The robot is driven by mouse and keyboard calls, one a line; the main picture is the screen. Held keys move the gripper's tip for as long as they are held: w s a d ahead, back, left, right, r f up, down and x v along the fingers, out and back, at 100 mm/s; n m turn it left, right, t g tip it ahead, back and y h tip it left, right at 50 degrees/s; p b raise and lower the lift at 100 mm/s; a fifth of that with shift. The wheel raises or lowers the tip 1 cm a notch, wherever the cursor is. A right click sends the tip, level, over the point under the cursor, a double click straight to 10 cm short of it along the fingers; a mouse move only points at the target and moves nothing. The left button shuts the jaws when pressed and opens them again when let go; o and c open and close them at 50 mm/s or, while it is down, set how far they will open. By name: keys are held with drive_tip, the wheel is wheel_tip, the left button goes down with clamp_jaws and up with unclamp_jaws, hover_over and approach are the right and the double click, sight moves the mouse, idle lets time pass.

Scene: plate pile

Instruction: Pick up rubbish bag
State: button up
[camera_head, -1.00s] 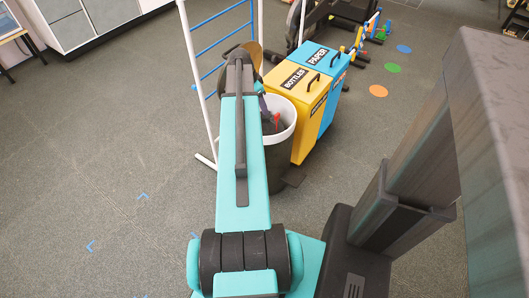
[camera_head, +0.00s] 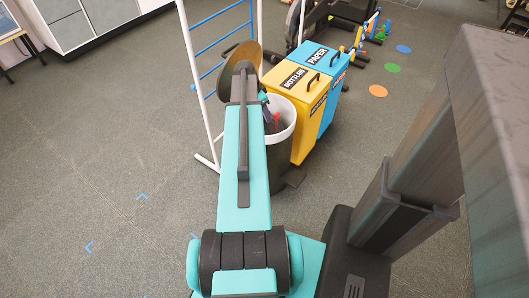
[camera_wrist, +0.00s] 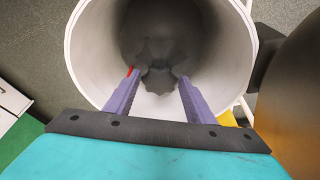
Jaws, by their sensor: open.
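The rubbish bag is a dark, crumpled shape (camera_wrist: 160,50) down inside a round bin. The bin has a white rim (camera_head: 291,115) and a dark outer wall in the head view, and its pale inner wall (camera_wrist: 90,45) fills much of the wrist view. A small red piece (camera_head: 276,120) shows in the bin, by the left fingertip in the wrist view. My gripper (camera_wrist: 157,75) is open, its two purple fingers spread and pointing into the bin's mouth, with nothing between them. I cannot tell whether the fingertips touch the bag. My arm hides part of the bin.
A brown disc (camera_head: 240,68) stands beside the bin. A yellow bottles bin (camera_head: 304,88) and a blue paper bin (camera_head: 328,75) stand close on the right. A white rack with blue rungs (camera_head: 206,100) is behind left. Floor at left is clear.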

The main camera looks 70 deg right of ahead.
sight(269, 128)
drive_tip(key=shift+x, duration=1.6)
clamp_jaws()
drive_tip(key=shift+r, duration=0.15)
idle(0.4)
